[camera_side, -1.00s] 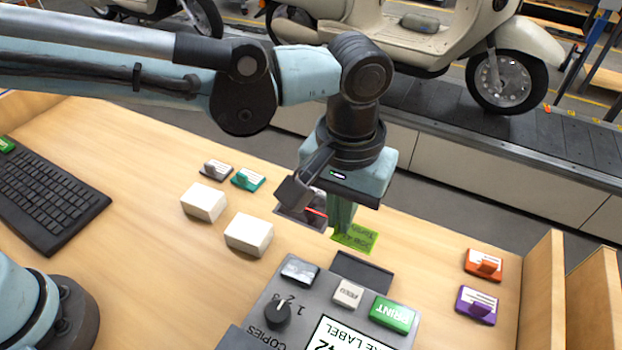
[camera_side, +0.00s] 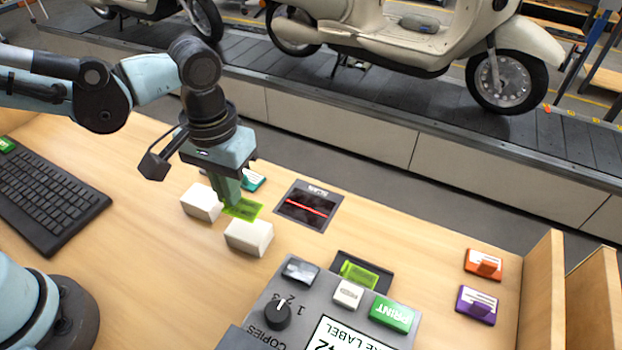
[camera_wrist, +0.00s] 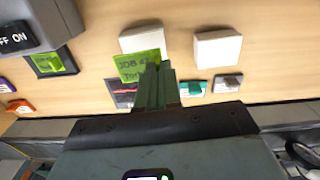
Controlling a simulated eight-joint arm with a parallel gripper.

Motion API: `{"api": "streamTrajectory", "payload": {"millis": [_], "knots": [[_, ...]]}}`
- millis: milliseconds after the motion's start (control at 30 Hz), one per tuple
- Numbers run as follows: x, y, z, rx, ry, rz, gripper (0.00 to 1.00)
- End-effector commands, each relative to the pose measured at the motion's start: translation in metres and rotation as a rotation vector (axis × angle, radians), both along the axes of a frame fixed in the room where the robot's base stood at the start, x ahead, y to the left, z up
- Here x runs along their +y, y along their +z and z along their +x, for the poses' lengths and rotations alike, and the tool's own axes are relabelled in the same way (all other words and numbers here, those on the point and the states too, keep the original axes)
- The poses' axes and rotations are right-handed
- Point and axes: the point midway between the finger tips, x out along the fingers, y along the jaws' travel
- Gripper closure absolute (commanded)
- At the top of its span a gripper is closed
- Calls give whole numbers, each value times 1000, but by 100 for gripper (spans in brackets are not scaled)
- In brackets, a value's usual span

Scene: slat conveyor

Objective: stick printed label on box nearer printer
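My gripper (camera_side: 230,198) is shut on a yellow-green printed label (camera_side: 243,208), pointing down. The label shows just behind the white box nearer the printer (camera_side: 249,237) in the side view. In the wrist view the label (camera_wrist: 138,67) overlaps the lower edge of that box (camera_wrist: 143,40); I cannot tell whether it touches it. The second white box (camera_side: 202,205) stands to the left, and its front shows beside my gripper. The grey printer (camera_side: 300,310) is at the front, with another green label (camera_side: 362,273) at its dark outlet.
A dark scan pad (camera_side: 308,206) with a red line lies right of my gripper. A teal label holder (camera_side: 253,181) is behind it. Orange (camera_side: 484,263) and purple (camera_side: 477,304) holders lie at the right. A keyboard (camera_side: 42,198) is at the left. The table between outlet and right holders is clear.

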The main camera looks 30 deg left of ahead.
Motion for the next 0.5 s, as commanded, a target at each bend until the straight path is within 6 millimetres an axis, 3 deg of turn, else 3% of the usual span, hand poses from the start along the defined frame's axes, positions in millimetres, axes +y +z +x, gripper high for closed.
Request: {"api": "streamTrajectory", "payload": {"millis": [500], "knots": [[-1,-39,0,0,0,0,100]]}}
